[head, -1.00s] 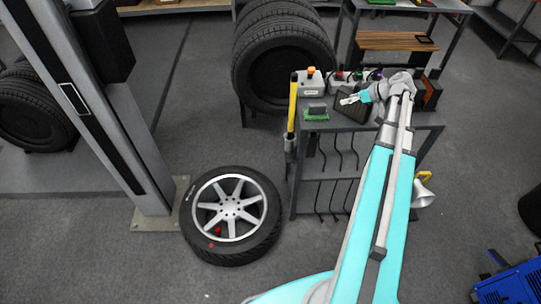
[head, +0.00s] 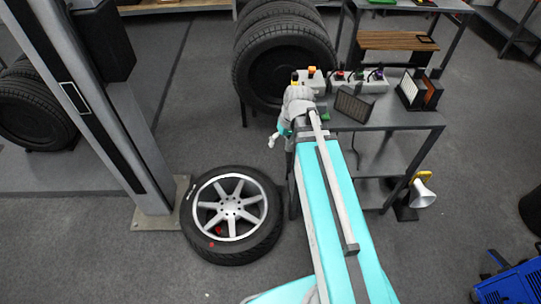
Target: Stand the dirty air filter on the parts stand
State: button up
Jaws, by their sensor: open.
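The dark, brown-framed air filter (head: 353,106) stands leaning back a little on the top of the grey metal stand (head: 412,119). Its dark pleated face looks toward me, and nothing grips it. My gripper (head: 273,141) is open and empty, off the left side of the stand and well left of the filter. The wrist and forearm cover the stand's left part.
A rack with a pale filter (head: 410,89) and an orange-brown one (head: 432,94) stands at the right of the stand top. A wheel (head: 232,214) lies on the floor; a megaphone (head: 421,192) is lower right.

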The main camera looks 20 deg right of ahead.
jog(key=s+a+m+h, duration=0.1)
jog(key=s+a+h, duration=0.1)
jog(key=s+a, duration=0.2)
jog(key=shift+s+a+f+g+h, duration=0.15)
jog(key=shift+a+f+g+h, duration=0.15)
jog(key=shift+a, duration=0.25)
